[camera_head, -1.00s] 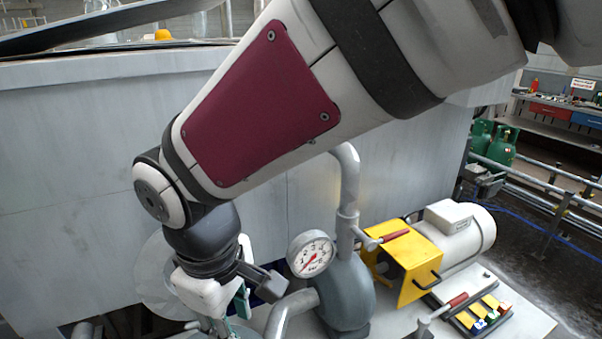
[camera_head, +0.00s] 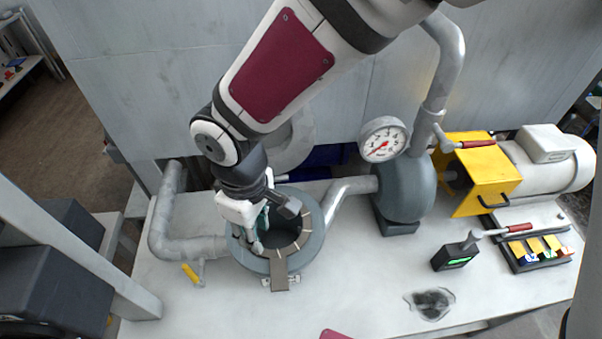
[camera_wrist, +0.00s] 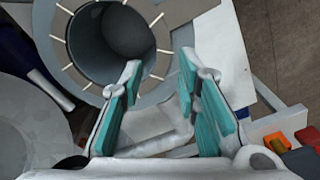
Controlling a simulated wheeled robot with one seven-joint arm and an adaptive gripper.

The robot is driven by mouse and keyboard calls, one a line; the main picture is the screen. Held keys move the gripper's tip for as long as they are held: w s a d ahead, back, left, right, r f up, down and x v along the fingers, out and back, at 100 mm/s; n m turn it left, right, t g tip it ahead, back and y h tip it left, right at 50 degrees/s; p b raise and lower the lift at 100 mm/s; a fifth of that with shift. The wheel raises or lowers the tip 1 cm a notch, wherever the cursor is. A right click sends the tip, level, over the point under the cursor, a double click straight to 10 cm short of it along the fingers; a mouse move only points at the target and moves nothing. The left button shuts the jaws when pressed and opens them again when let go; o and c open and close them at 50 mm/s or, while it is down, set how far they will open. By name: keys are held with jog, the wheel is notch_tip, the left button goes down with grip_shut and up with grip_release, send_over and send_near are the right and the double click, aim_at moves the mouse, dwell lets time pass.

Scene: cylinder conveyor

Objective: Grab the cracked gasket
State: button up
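A grey ring with tan radial lines (camera_head: 293,250), which looks like the gasket, lies around the round opening of a pipe housing (camera_head: 312,251). A brownish tab (camera_head: 279,276) sticks out at its front. I cannot make out the crack clearly. The ring also shows at the top left of the wrist view (camera_wrist: 78,52). My gripper (camera_head: 262,234) is over the opening, its teal-padded fingers pointing down. In the wrist view my gripper (camera_wrist: 162,72) is open with nothing between the fingers. Its left fingertip overlaps the ring's edge in the picture; contact cannot be told.
A pressure gauge (camera_head: 384,139) and grey pump body (camera_head: 404,198) stand right of the opening. A yellow guard (camera_head: 478,172) and motor (camera_head: 545,160) are farther right.

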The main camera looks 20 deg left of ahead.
aim_at(278, 270)
notch_tip(278, 270, down, 4)
jog(key=shift+s+a+f+p, duration=0.1)
jog(key=shift+s+p, duration=0.05)
jog(key=shift+p, duration=0.3)
jog(key=shift+f, duration=0.55)
jog(key=shift+c, duration=0.4)
grip_shut()
